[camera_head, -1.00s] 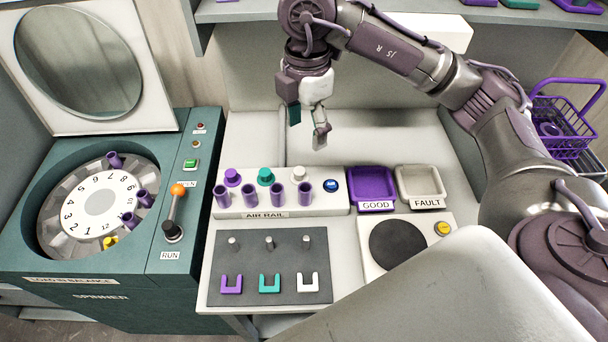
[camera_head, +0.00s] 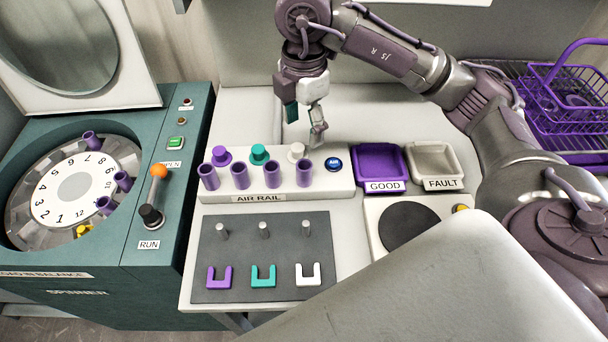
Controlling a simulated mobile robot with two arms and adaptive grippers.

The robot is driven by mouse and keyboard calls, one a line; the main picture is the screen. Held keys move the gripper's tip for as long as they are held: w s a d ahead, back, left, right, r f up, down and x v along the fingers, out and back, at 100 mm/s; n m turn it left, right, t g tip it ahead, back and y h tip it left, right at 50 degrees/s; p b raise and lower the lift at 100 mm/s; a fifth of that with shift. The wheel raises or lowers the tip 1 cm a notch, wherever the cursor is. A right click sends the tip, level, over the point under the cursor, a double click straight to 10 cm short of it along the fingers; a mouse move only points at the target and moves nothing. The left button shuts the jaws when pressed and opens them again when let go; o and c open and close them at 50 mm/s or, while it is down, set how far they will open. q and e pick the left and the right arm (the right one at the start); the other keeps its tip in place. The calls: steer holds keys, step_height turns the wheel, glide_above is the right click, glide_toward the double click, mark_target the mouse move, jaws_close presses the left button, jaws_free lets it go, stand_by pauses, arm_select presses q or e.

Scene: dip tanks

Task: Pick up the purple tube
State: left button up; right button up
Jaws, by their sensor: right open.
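Several purple tubes stand upright in the front of the white air rail (camera_head: 330,182), among them the leftmost tube (camera_head: 209,177) and the rightmost tube (camera_head: 304,174). More purple tubes sit in the spinner's ring, such as one at its right side (camera_head: 123,181). Which one the task means, I cannot tell. My right gripper (camera_head: 304,122) is open and empty, pointing down behind the rail, above and apart from the tubes. My left gripper is out of view.
Purple, teal and white knobs line the rail's back, beside a blue AIR button (camera_head: 334,164). A purple GOOD tray (camera_head: 380,164) and a FAULT tray (camera_head: 437,165) stand right. An orange-topped lever (camera_head: 156,194) rises left. A dark mat (camera_head: 210,288) with pegs lies in front.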

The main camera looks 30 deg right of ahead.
glide_above(305, 164)
step_height(305, 164, down, 6)
steer(key=f+p, duration=0.1)
steer(key=f, duration=0.2)
steer(key=s+f+p, duration=0.1)
steer(key=shift+a+f+p, duration=0.2)
steer(key=shift+a+p, duration=0.05)
steer(key=shift+p, duration=0.05)
steer(key=shift+f, duration=0.55)
jaws_close()
